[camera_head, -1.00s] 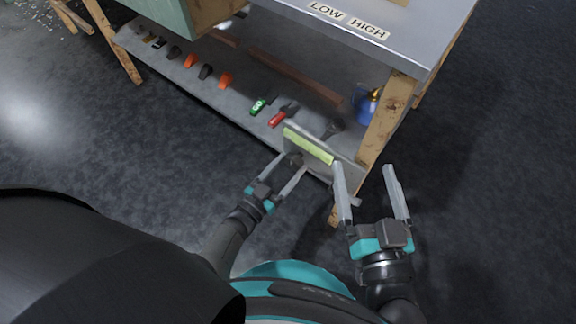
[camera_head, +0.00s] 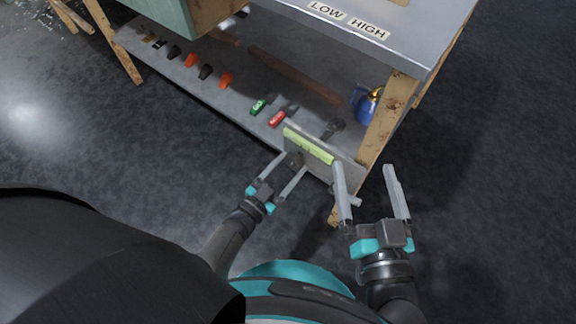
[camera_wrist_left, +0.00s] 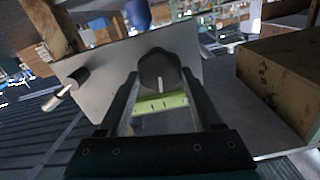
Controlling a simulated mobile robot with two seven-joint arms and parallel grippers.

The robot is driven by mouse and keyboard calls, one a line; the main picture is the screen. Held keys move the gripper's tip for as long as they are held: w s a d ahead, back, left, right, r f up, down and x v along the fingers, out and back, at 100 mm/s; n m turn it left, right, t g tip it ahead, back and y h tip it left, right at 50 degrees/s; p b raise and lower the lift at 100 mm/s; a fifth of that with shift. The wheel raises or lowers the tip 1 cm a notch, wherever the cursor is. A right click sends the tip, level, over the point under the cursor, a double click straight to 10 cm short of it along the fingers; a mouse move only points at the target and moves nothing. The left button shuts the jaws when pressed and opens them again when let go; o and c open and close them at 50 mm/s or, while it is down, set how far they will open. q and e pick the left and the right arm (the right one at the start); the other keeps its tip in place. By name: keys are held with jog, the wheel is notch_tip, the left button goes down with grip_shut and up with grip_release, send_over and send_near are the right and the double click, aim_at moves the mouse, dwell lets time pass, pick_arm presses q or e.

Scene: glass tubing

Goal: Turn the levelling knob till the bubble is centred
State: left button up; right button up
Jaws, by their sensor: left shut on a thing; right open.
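The levelling plate (camera_head: 349,174) stands upright at the shelf's front edge, with a yellow-green vial (camera_head: 312,147) along its top. The dark levelling knob (camera_wrist_left: 158,70) sits on the plate's face and has a white pointer line. My left gripper (camera_head: 291,164) is shut on the knob, its fingers at either side of it in the left wrist view. The vial also shows there between the fingers (camera_wrist_left: 160,103), with dark tick marks. I cannot make out where the bubble lies. My right gripper (camera_head: 364,168) is open and empty, right of the plate.
A dark peg with a pale tip (camera_wrist_left: 65,90) sticks out of the plate. The lower shelf (camera_head: 225,107) holds several clips, a red-handled tool (camera_head: 279,118), a dark tool (camera_head: 333,128) and a blue bottle (camera_head: 367,106). A wooden leg (camera_head: 388,118) stands close to my right gripper.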

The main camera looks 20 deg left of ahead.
pick_arm(q)
jog(key=m, duration=0.7)
jog(key=shift+d+f, duration=0.1)
jog(key=shift+d, duration=0.05)
jog(key=m, duration=0.6)
jog(key=shift+d+f+m, duration=0.1)
jog(key=shift+f+m, duration=0.05)
jog(key=shift+m, duration=0.15)
jog(key=m, duration=0.3)
jog(key=shift+f+m, duration=0.1)
jog(key=shift+m, duration=0.2)
jog(key=m, duration=0.3)
jog(key=shift+m, duration=0.3)
jog(key=m, duration=0.3)
jog(key=shift+f+m, duration=0.1)
jog(key=shift+m, duration=1.8)
